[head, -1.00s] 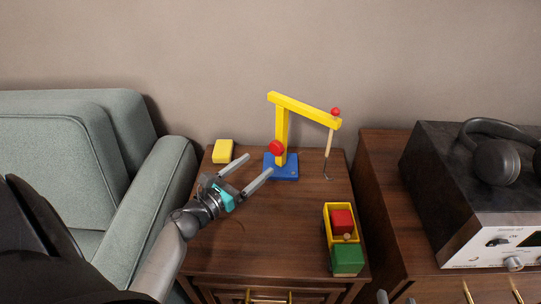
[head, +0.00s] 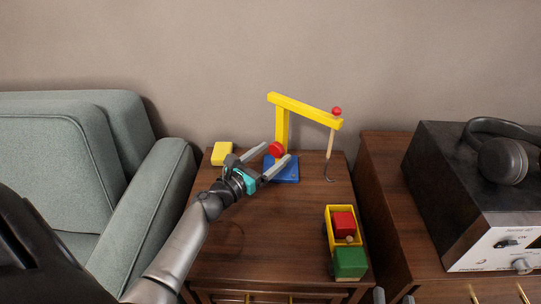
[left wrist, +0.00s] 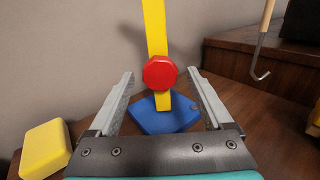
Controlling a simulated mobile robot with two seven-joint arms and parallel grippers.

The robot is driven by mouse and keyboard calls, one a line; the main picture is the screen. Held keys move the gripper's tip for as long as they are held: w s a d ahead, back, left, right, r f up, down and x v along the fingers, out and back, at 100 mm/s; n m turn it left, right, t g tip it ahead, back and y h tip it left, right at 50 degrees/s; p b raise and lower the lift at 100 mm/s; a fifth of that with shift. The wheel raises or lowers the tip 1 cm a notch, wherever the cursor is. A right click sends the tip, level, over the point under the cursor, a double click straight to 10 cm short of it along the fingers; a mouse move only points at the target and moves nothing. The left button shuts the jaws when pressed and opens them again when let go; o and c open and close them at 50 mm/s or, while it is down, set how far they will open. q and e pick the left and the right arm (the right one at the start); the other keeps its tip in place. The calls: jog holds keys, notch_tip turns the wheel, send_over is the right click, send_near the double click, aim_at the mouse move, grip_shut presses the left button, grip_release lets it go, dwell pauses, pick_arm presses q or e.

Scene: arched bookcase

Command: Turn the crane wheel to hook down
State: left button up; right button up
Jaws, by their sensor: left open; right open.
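The toy crane has a yellow post and arm (head: 303,108) on a blue base (head: 284,172), standing on the wooden cabinet. Its red wheel (head: 277,148) sits low on the post and also shows in the left wrist view (left wrist: 160,73). The hook (head: 328,171) hangs on a wooden rod from the arm's right end, just above the cabinet top; it also shows in the left wrist view (left wrist: 261,74). My left gripper (head: 277,152) is open, its fingers on either side of the wheel with gaps to it in the left wrist view. Only a sliver of my right gripper (head: 393,298) shows at the bottom edge.
A yellow block (head: 221,153) lies left of the crane. A toy truck with a green cab (head: 349,263) and red block (head: 344,222) stands front right. A grey-green armchair (head: 160,190) is left; a black stereo (head: 440,190) with headphones (head: 505,160) is right.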

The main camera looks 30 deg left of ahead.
pick_arm(q)
grip_shut()
dwell(0.5)
jog(key=shift+m, duration=0.4)
jog(key=m, duration=0.3)
jog(key=shift+m, duration=0.4)
jog(key=m, duration=0.5)
jog(key=shift+a, duration=0.1)
jog(key=m, duration=0.5)
jog(key=shift+m, duration=0.4)
jog(key=shift+r+m, duration=0.1)
jog(key=shift+m, duration=2.2)
grip_release()
